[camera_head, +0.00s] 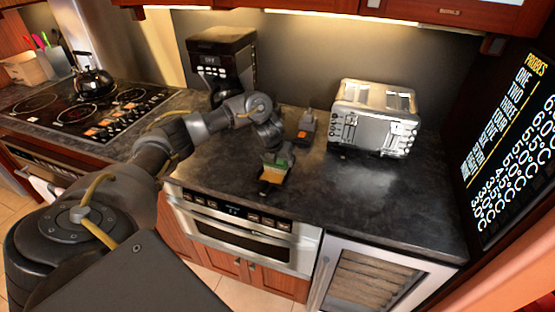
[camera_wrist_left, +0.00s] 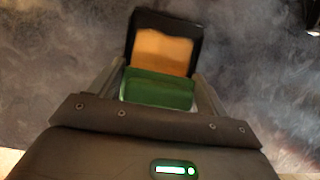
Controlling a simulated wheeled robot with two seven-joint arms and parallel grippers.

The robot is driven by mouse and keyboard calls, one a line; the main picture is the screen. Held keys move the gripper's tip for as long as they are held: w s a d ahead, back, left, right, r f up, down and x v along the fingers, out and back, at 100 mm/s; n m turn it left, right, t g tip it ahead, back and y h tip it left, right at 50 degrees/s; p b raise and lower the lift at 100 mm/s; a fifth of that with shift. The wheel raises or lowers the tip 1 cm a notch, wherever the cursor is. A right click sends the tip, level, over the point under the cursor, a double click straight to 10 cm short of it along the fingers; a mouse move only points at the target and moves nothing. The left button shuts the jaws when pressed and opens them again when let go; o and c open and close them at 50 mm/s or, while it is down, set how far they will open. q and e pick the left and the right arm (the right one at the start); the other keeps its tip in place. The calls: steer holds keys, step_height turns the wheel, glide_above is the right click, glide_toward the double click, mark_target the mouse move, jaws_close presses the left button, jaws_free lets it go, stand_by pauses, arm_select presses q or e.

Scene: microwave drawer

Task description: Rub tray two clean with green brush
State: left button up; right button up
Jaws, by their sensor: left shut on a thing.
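In the left wrist view the green brush (camera_wrist_left: 157,92) is a green block between the fingers (camera_wrist_left: 158,80). Just beyond it is a black-edged tray (camera_wrist_left: 140,22) with a tan-orange surface; the block overlaps its near end. Whether they touch I cannot tell. In the head view this dark tray (camera_head: 265,187) lies close to the counter's front edge. A second dark item with an orange patch (camera_head: 306,127) lies farther back. No tray number is readable.
A silver toaster (camera_head: 375,118) stands right of the arm, and a black coffee maker (camera_head: 222,62) behind it. A stove with a kettle (camera_head: 91,76) is at left. The microwave drawer (camera_head: 240,227) is shut below the counter. The right front counter (camera_head: 385,195) is clear.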

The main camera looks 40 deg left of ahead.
arm_select(q)
steer(key=shift+f, duration=0.1)
steer(key=shift+w+a+b, duration=0.15)
steer(key=shift+w+b, duration=0.2)
steer(key=shift+w+a, duration=0.1)
steer(key=shift+w, duration=0.25)
steer(key=shift+w+a+b, duration=0.15)
steer(key=shift+w+b, duration=0.3)
steer(key=shift+b, duration=0.15)
steer(key=shift+w, duration=0.2)
steer(key=shift+w+a, duration=0.1)
steer(key=shift+a, duration=0.05)
